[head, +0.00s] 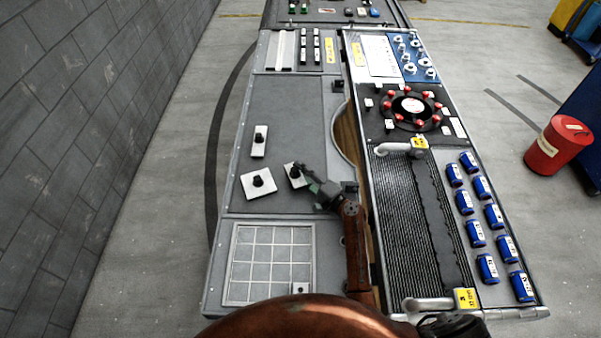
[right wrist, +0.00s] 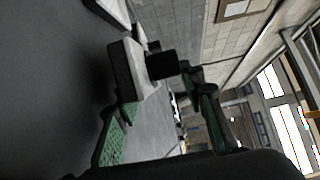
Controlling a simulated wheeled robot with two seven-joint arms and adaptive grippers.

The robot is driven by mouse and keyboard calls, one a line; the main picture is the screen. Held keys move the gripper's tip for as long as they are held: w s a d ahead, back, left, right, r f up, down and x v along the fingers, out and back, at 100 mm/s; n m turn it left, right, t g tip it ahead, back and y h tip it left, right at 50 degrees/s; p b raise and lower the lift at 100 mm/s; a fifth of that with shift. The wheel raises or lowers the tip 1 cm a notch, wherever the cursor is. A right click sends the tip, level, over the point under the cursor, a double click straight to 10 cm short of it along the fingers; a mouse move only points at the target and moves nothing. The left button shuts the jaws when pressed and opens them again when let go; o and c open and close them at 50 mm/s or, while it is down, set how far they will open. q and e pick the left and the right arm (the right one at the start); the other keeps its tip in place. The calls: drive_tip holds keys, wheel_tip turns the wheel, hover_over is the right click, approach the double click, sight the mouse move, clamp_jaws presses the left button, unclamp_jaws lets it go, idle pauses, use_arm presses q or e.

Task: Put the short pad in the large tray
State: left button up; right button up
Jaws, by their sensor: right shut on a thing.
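My right gripper (head: 306,180) is shut on a pale pad with a black knob, which looks like the short pad (head: 293,169). In the right wrist view this pad (right wrist: 128,68) shows its pale face, dark edge and knob at the green-lined fingers (right wrist: 157,90). The fingers hide part of it, and I cannot tell whether it touches the grey table top. The large tray looks to be the square gridded one (head: 270,253) at the near left, with a small knobbed piece (head: 300,289) in its near right corner.
Two other knobbed pads, a narrow one (head: 259,148) and a wider one (head: 250,188), lie left of the gripper. A finned radiator panel (head: 405,230) with blue cylinders (head: 487,268) stands to the right. The grey table top (head: 290,105) is clear further back.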

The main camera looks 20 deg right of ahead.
drive_tip(key=shift+f+b, duration=0.45)
drive_tip(key=shift+f, duration=0.05)
drive_tip(key=shift+f, duration=0.1)
drive_tip(key=shift+s, duration=0.1)
drive_tip(key=o, duration=1)
drive_tip(key=shift+f, duration=0.15)
